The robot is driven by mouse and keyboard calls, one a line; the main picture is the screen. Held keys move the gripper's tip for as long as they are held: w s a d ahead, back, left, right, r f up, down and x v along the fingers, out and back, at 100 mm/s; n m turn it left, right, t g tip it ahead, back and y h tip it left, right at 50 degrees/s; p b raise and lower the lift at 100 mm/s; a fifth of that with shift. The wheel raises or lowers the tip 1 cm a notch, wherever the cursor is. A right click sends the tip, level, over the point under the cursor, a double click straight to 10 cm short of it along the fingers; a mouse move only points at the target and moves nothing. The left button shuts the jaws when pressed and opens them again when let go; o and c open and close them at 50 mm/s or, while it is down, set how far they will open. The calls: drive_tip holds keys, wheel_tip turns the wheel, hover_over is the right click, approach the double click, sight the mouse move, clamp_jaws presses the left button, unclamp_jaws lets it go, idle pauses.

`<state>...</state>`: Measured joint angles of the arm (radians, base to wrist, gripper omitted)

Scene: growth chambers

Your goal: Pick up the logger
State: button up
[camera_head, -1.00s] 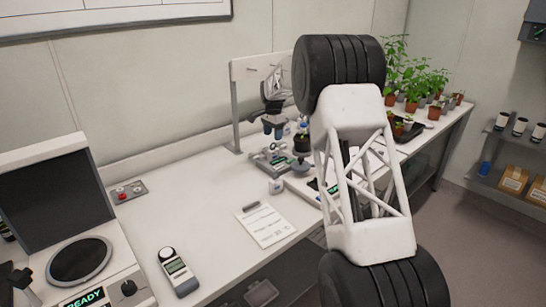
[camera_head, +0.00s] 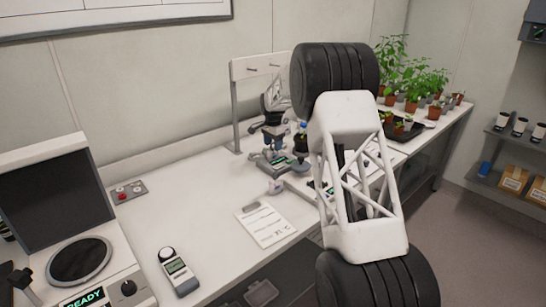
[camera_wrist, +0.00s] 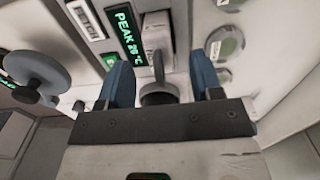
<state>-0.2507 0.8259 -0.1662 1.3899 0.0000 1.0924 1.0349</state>
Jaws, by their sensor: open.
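What I take to be the logger (camera_wrist: 157,34) is a small pale box with a grey ring at its near end, beside a green "PEAK 26°C" display in the wrist view. My gripper (camera_wrist: 160,84) is open, its two blue fingers on either side of the grey ring. I see a gap at each finger and cannot tell if either touches. In the head view my gripper (camera_head: 268,142) is low over the bench instrument with the green display (camera_head: 283,163). The logger cannot be made out clearly there.
A paper sheet (camera_head: 266,226), a handheld meter (camera_head: 178,272) and a small pale object (camera_head: 275,187) lie on the bench (camera_head: 190,205). A grey-blue round part (camera_wrist: 38,75) stands at left. Potted plants (camera_head: 412,85) are farther back.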

drive_tip(key=shift+f, duration=1.1)
clamp_jaws()
drive_tip(key=shift+r, duration=0.15)
drive_tip(key=shift+r, duration=4.85)
